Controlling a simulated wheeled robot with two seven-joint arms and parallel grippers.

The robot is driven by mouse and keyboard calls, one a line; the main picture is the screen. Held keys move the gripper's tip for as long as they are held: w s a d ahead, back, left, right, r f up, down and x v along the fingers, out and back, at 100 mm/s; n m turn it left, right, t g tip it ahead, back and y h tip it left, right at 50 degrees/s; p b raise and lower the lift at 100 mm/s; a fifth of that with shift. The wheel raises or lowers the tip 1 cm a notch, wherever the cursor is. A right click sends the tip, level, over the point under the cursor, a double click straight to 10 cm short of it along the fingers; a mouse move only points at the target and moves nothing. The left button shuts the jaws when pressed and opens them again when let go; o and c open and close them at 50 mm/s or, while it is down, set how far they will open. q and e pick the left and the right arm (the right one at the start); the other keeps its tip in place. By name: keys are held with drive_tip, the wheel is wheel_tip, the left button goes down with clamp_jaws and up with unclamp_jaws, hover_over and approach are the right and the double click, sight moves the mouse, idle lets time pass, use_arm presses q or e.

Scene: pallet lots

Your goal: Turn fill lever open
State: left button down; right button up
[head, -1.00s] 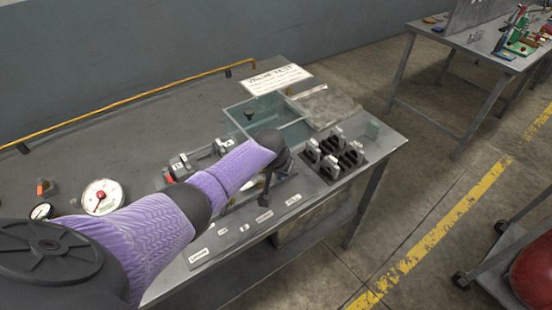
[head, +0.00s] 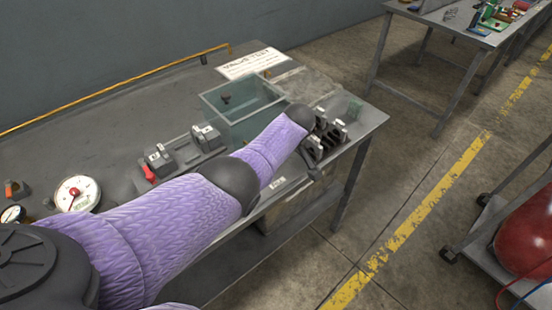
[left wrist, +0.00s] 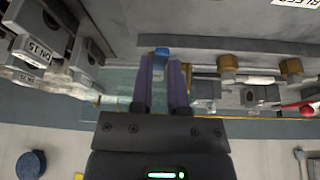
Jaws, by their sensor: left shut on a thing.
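In the left wrist view my left gripper (left wrist: 162,70) is shut on a small blue piece (left wrist: 161,54), which shows between and just beyond the fingertips. It looks like a lever handle, but its label and what it joins are not readable. Brass fittings (left wrist: 229,62) stand to its right. In the head view my left arm reaches across the bench, and the gripper is mostly hidden behind the wrist. A red lever or handle (head: 148,173) sits by the clamp blocks (head: 160,158). My right gripper is in neither view.
A clear water tank (head: 213,103) stands behind my forearm, with a sign (head: 250,63) behind it. A rack of grey valve bodies (head: 318,140) is at the bench's right end. A round gauge (head: 77,193) is at left. A cart with a red tank (head: 525,235) stands right.

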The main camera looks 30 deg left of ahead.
use_arm(q)
drive_tip(key=shift+w+d+n+b, duration=0.15)
drive_tip(key=shift+w+n+b, duration=0.15)
drive_tip(key=shift+n+b, duration=0.6)
drive_tip(key=c, duration=0.9)
unclamp_jaws()
drive_tip(key=shift+r, duration=0.1)
drive_tip(key=p+v, duration=0.2)
drive_tip(key=v, duration=0.1)
drive_tip(key=p+v, duration=0.2)
drive_tip(key=v, duration=0.1)
drive_tip(key=p+v, duration=0.2)
drive_tip(key=v, duration=0.1)
drive_tip(key=shift+w+d+r+p, duration=0.2)
drive_tip(key=shift+d+r+p, duration=0.1)
drive_tip(key=shift+r+p, duration=0.1)
